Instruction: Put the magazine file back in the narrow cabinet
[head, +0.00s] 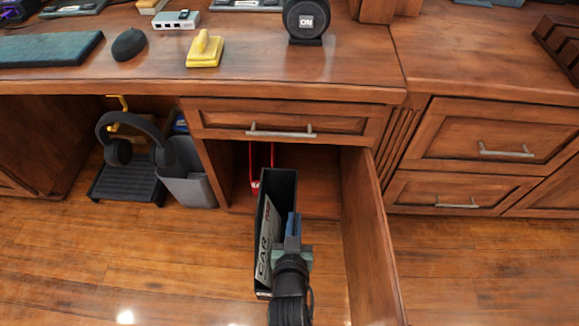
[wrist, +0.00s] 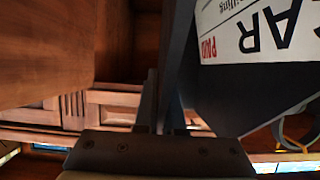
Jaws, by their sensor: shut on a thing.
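The black magazine file (head: 284,187) is in my gripper (head: 293,228), in front of the open narrow cabinet (head: 318,184). The cabinet door (head: 368,235) is swung open toward me, to the right of the file. The file's far end is at the cabinet opening; how deep it reaches is hard to tell.
A drawer (head: 285,122) is shut above the opening. Floor in front is clear.

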